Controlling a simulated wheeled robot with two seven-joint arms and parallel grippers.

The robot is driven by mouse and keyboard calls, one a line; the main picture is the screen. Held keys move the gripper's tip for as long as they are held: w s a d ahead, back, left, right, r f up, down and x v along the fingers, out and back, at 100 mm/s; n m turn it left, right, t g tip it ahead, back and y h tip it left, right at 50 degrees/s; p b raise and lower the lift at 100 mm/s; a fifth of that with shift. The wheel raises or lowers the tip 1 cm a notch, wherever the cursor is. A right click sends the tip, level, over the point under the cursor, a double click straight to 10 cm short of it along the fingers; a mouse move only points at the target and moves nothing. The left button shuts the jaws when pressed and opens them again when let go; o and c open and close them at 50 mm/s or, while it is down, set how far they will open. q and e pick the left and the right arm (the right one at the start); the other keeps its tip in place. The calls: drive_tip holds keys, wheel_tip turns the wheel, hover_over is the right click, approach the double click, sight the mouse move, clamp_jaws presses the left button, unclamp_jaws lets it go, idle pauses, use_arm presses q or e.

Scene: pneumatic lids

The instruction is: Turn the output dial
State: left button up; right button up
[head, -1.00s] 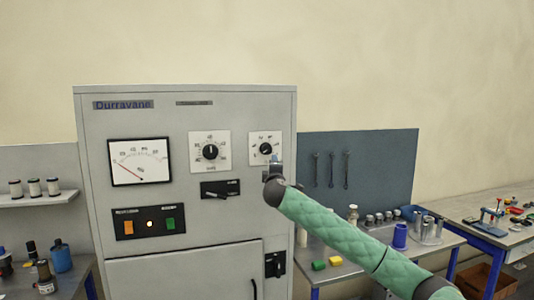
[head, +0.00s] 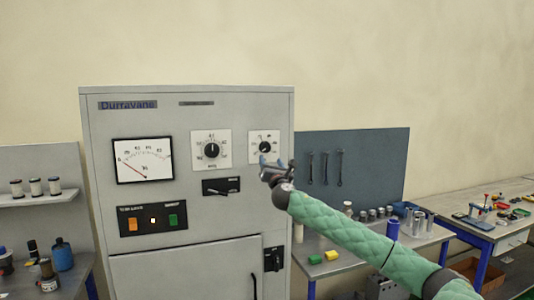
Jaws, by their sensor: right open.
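A grey cabinet (head: 181,104) carries two dials on white plates. The larger dial (head: 212,150) has a black knob with its white mark pointing about up. The smaller dial (head: 264,146) is to its right, near the cabinet's right edge. I cannot read which one is labelled output. My right gripper (head: 269,163) is open, with bluish fingertips, at the lower edge of the smaller dial's plate. The fingers cover part of that plate's bottom, and the knob shows above them. I cannot tell whether they touch the panel. My left gripper is out of view.
The cabinet also has a needle gauge (head: 143,161), a black switch (head: 221,187) and a button panel (head: 152,218) with a lit lamp. A bench with small parts stands right, behind my right arm. Another bench (head: 492,240) is farther right. The wall above is bare.

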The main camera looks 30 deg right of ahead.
sight(266, 150)
drive_tip(key=p+x, duration=0.3)
drive_tip(key=x, duration=0.3)
drive_tip(key=shift+w+r+p, duration=0.1)
drive_tip(key=shift+r+p, duration=0.1)
drive_tip(key=shift+p, duration=0.15)
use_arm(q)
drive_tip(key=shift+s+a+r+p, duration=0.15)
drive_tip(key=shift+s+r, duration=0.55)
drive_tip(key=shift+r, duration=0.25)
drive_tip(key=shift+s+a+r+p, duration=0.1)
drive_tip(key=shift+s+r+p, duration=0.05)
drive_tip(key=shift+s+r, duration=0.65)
use_arm(e)
drive_tip(key=shift+w+d+r, duration=0.15)
drive_tip(key=shift+w+d, duration=0.15)
drive_tip(key=shift+w, duration=0.3)
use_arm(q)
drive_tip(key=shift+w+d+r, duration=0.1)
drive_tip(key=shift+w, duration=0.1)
use_arm(e)
drive_tip(key=c, duration=1)
